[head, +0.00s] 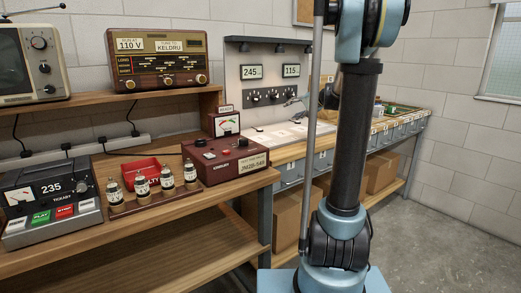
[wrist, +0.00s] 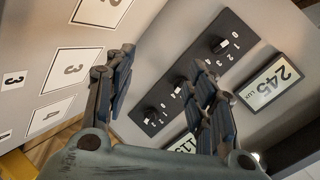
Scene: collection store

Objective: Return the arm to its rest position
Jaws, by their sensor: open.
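My arm (head: 345,140) stands upright in the right half of the head view, its upper joint cut off by the top edge. My gripper (wrist: 165,85) shows in the wrist view with its two dark fingers spread apart and nothing between them. In the head view the gripper is mostly hidden behind the arm. A 115 display is partly covered by a finger.
The grey panel (head: 233,84) stands at the back of the bench. A maroon tester (head: 228,161), several small tubes, a red tray (head: 141,172) and a grey meter unit (head: 48,200) stand on the left wooden bench (head: 195,200). A radio (head: 157,60) sits above. Floor (head: 440,225) is clear at right.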

